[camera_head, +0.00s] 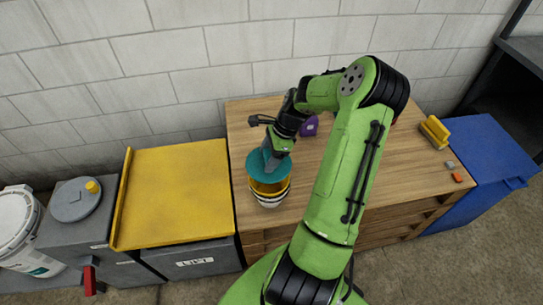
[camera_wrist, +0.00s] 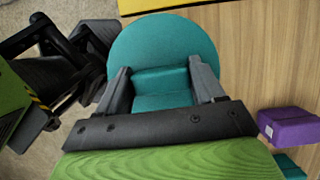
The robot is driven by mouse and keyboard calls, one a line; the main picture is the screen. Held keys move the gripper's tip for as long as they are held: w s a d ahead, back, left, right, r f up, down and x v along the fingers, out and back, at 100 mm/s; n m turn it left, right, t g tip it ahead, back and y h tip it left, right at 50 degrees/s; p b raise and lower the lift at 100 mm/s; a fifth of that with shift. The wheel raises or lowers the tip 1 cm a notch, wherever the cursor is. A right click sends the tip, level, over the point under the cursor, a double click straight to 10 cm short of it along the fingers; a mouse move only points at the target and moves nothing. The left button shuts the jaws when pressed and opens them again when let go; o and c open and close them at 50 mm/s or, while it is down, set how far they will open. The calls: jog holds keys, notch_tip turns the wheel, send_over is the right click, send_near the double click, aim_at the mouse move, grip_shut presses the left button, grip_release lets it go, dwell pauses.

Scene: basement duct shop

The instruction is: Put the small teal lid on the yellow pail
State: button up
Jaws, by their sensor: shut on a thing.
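The teal lid (camera_head: 256,170) is a round disc with a block-like handle, and it also shows in the wrist view (camera_wrist: 165,38). My gripper (camera_head: 271,154) is shut on the lid's handle, one finger on each side, as the wrist view (camera_wrist: 163,86) shows. The yellow pail (camera_head: 270,190), with pale and dark bands low down, stands near the left front edge of the wooden bench. The lid is over the pail's top and hides its rim. I cannot tell whether they touch. The pail is hidden in the wrist view.
A purple block (camera_head: 310,126) lies behind my arm on the wooden bench (camera_head: 395,160); it also shows in the wrist view (camera_wrist: 288,126). A yellow object (camera_head: 434,132) and small blocks lie at right. A yellow-topped cabinet (camera_head: 178,190) stands left, a blue bin (camera_head: 485,165) right.

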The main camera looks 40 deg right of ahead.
jog(key=shift+d+f+b, duration=0.1)
jog(key=shift+f+b, duration=2.9)
jog(key=shift+r, duration=0.1)
jog(key=shift+r+p, duration=0.1)
jog(key=shift+p, duration=0.65)
jog(key=shift+f+b, duration=0.35)
jog(key=shift+f, duration=0.3)
jog(key=o, duration=0.8)
jog(key=shift+c, duration=0.2)
jog(key=p+v, duration=1)
jog(key=v, duration=0.1)
jog(key=shift+s+r+p, duration=0.1)
jog(key=shift+p, duration=0.2)
